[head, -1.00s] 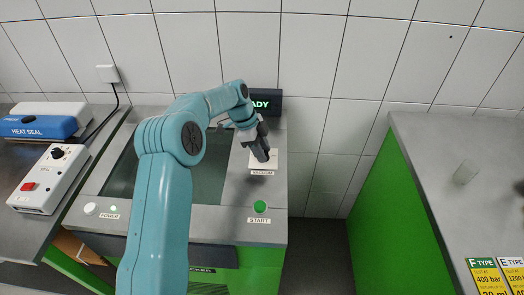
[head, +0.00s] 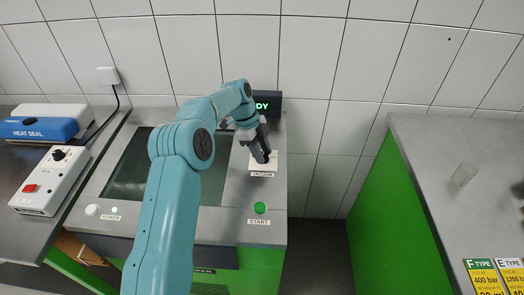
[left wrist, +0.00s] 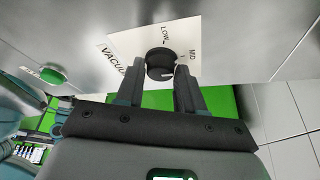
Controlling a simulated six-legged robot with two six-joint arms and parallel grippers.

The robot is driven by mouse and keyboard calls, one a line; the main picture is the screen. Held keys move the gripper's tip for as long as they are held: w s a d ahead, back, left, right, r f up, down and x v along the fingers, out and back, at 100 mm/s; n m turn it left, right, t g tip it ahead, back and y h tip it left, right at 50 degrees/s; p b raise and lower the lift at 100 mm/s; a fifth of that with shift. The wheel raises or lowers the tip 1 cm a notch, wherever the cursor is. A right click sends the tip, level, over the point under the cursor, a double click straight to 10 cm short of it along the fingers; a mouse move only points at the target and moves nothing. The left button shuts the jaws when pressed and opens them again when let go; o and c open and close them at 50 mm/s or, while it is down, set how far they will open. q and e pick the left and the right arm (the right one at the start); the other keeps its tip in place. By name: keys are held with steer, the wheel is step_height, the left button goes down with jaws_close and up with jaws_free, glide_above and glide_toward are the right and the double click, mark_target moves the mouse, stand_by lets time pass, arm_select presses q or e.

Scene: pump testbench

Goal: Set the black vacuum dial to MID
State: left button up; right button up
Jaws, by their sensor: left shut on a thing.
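The black vacuum dial (left wrist: 158,66) sits on a white plate (left wrist: 125,43) printed LOW and MID in the left wrist view. A short pale mark shows on the dial's face, on the side away from LOW; its exact setting is hard to tell. My left gripper (head: 264,159) is over the white plate (head: 272,166) in the head view, above the VACUUM label. In the left wrist view its two fingers (left wrist: 161,70) stand on either side of the dial and are shut on it. The dial is hidden behind the fingers in the head view. My right gripper is not in view.
The green START button (head: 260,208) is in front of the dial. The white power knob (head: 92,210) is at the machine's front left. A READY display (head: 267,105) stands behind.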

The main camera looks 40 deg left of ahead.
arm_select(q)
steer(key=o, duration=1)
steer(key=shift+r, duration=0.15)
steer(key=p+v, duration=0.9)
steer(key=v, duration=0.7)
steer(key=shift+s, duration=0.2)
